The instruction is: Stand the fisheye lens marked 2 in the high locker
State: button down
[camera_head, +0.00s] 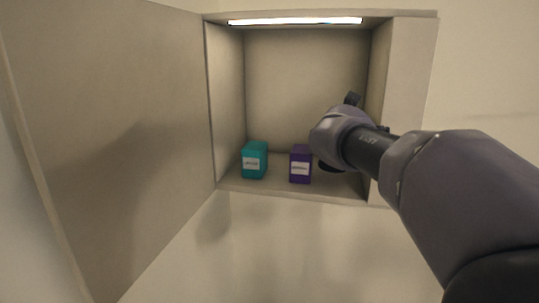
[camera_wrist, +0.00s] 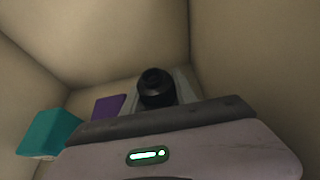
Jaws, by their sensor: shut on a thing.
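The high locker (camera_head: 300,75) is open, with a light strip along its top. My gripper reaches into its right side in the head view, where my own arm hides the jaws. In the wrist view my gripper (camera_wrist: 158,107) is shut on a dark round lens (camera_wrist: 156,86), close to the locker's inner corner. Any number on the lens cannot be read. I cannot tell whether the lens touches the locker floor.
A teal box (camera_head: 254,160) and a purple box (camera_head: 300,165) stand on the locker floor, left of my gripper. They also show in the wrist view, teal (camera_wrist: 48,133) and purple (camera_wrist: 108,106). The locker door (camera_head: 110,130) hangs open at left.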

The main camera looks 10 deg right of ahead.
notch_tip(320, 180, down, 4)
jog(key=shift+s+r+b, duration=0.1)
jog(key=shift+r+b, duration=0.15)
jog(key=shift+b, duration=0.8)
jog(key=shift+f, duration=0.1)
jog(key=c, duration=1)
grip_release()
jog(key=shift+o, duration=0.2)
